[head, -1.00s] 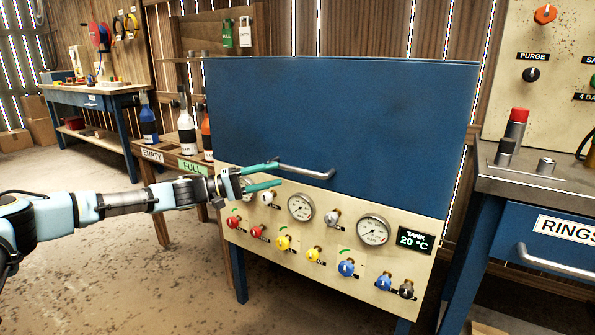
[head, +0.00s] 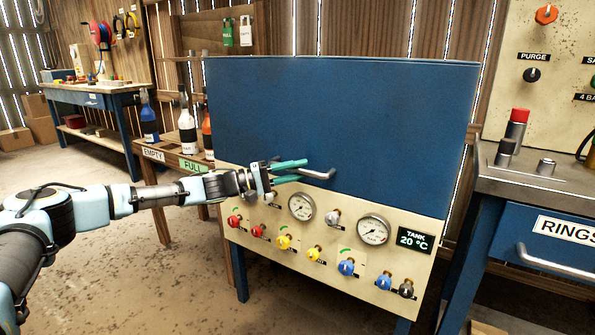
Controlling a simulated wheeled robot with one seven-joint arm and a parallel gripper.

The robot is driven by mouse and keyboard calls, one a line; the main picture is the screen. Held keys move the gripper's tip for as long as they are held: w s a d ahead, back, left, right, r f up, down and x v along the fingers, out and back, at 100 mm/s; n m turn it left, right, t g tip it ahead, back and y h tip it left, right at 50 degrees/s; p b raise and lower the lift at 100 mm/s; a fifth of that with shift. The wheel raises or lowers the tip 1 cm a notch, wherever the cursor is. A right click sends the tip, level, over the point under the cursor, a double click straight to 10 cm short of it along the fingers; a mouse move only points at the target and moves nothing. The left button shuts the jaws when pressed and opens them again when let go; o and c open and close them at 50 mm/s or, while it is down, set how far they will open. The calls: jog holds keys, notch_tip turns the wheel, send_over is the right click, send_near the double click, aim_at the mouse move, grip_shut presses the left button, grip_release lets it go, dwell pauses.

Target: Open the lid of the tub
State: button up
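The tub is a large blue box with a cream control panel (head: 262,232) along its lower front. Its blue lid (head: 345,115) looks closed. A grey metal bar handle (head: 318,174) runs along the lid's lower edge; its left part is hidden behind my gripper. My gripper (head: 304,170) has two teal fingers, spread apart, one above the other. They are at the left part of the handle, the upper finger just above the bar and the lower just below it. I cannot tell whether they touch the bar.
Gauges (head: 373,229) and several coloured knobs (head: 346,267) sit just below the handle. A rack with bottles (head: 187,132) stands to the left. A metal-topped bench (head: 540,185) with a drawer labelled RINGS is close on the right. The floor at front left is clear.

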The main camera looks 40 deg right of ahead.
grip_shut()
dwell(1.1)
